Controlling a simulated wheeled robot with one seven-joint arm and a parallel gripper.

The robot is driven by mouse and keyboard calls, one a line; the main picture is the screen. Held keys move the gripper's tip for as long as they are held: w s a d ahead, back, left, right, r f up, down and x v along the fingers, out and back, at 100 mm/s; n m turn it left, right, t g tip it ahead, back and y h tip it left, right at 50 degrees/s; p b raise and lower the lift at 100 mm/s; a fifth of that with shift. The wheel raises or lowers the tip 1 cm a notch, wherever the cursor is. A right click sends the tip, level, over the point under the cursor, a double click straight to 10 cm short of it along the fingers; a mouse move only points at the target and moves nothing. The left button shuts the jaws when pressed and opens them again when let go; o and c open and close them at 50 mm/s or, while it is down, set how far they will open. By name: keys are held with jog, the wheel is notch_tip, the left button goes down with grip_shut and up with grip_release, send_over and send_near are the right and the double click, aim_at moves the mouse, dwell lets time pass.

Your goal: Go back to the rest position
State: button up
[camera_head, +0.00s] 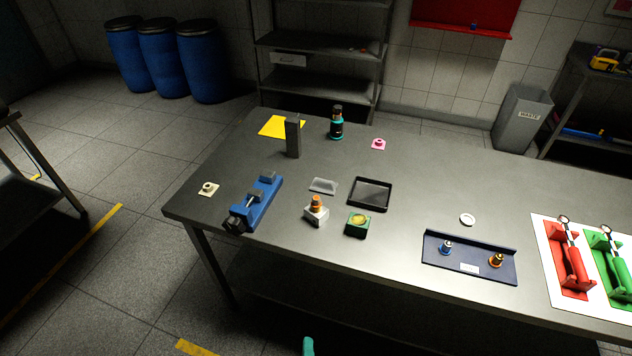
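The task names no object. My gripper's fingers do not show in the head view. Only a small teal piece (308,346) sticks up at the bottom edge, and I cannot tell which part it is. The grey table (420,170) stands ahead of it. On it are a blue vise (254,204), a white block with an orange top (316,212), a green box (358,224), a black tray (370,194), and a navy tray (470,262) with two small parts.
Red (572,272) and green (612,266) fixtures stand on a white sheet at the right. A grey upright block (293,138) and a teal-black bottle (337,122) stand at the back. Blue barrels (163,58) stand far left.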

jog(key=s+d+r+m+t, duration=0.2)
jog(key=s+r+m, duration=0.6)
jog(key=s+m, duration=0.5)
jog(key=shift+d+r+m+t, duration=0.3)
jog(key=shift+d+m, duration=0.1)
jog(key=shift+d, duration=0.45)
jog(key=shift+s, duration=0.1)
